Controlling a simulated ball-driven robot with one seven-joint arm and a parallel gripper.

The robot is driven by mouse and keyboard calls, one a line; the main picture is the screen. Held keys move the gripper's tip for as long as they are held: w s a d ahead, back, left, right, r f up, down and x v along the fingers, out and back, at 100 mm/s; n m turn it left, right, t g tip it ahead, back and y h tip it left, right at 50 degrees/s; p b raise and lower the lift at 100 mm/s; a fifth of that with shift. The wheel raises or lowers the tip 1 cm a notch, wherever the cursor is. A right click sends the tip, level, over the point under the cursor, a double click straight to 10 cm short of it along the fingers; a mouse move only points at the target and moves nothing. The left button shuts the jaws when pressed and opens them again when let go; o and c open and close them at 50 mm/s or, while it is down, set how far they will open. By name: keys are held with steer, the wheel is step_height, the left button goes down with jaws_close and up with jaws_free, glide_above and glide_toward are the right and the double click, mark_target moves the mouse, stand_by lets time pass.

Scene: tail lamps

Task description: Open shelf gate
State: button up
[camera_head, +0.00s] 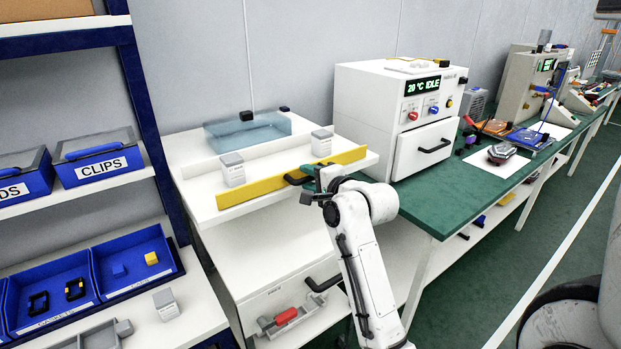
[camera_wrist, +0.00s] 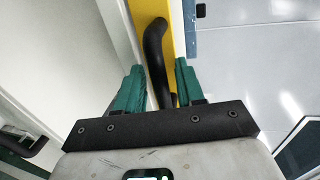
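The shelf gate is a long yellow bar (camera_head: 245,192) along the front edge of a white shelf top. It has a black handle (camera_head: 296,180) near its right part. In the wrist view the yellow gate (camera_wrist: 171,14) runs along the top, and its black curved handle (camera_wrist: 153,48) reaches down between my fingers. My gripper (camera_head: 314,180) is at the handle. Its green fingertips (camera_wrist: 162,78) stand on either side of the handle, with small gaps seeming to show, so it looks open around it.
Behind the gate are two grey-white blocks (camera_head: 232,172) (camera_head: 321,145) and a bluish translucent tray (camera_head: 247,133). A white oven-like machine (camera_head: 395,110) stands close on the right, on a green bench (camera_head: 455,205). A blue-framed rack with bins (camera_head: 98,165) is at left.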

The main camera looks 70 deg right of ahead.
steer(key=shift+c, duration=0.5)
jaws_close()
steer(key=shift+f+b, duration=0.2)
steer(key=shift+b, duration=0.15)
